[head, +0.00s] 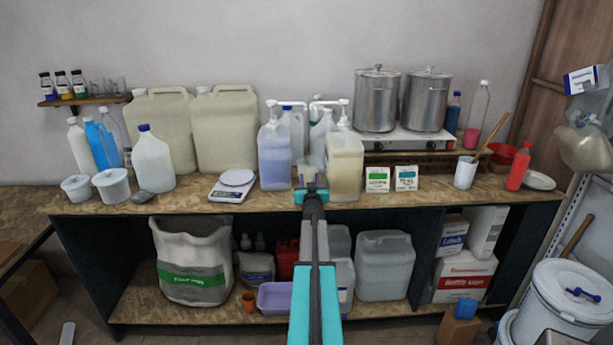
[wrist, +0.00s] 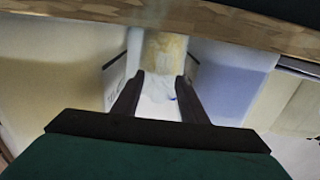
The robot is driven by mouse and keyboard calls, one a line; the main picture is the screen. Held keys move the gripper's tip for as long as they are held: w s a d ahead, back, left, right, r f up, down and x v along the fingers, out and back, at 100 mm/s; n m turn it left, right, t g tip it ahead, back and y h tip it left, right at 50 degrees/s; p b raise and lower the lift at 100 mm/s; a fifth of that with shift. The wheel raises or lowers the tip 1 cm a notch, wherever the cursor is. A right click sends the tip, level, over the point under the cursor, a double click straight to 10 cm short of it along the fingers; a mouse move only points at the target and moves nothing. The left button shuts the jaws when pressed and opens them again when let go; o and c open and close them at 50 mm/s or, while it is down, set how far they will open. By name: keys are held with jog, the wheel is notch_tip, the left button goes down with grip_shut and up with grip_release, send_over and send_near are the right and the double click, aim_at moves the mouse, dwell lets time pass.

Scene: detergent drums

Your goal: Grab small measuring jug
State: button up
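A small, pale, translucent vessel that looks like the measuring jug (head: 307,174) stands near the bench's front edge, between a bluish pump bottle (head: 274,156) and a cream pump bottle (head: 345,166). My gripper (head: 312,188) is in front of it at the bench edge and partly covers it. In the wrist view, which appears upside down, my gripper (wrist: 159,82) has its two dark fingers spread apart. The pale jug (wrist: 164,52) shows in line with the gap between them. I cannot tell whether the fingers touch it.
The wooden bench (head: 270,203) holds a white scale (head: 232,186) to the left and two small cartons (head: 391,180) to the right. Large cream canisters (head: 225,130) stand behind. A hot plate with two steel pots (head: 376,99) is at the back right.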

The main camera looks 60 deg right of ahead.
jog(key=shift+w+d, duration=0.15)
jog(key=shift+d, duration=0.1)
dwell(0.4)
grip_shut()
jog(key=shift+r, duration=0.1)
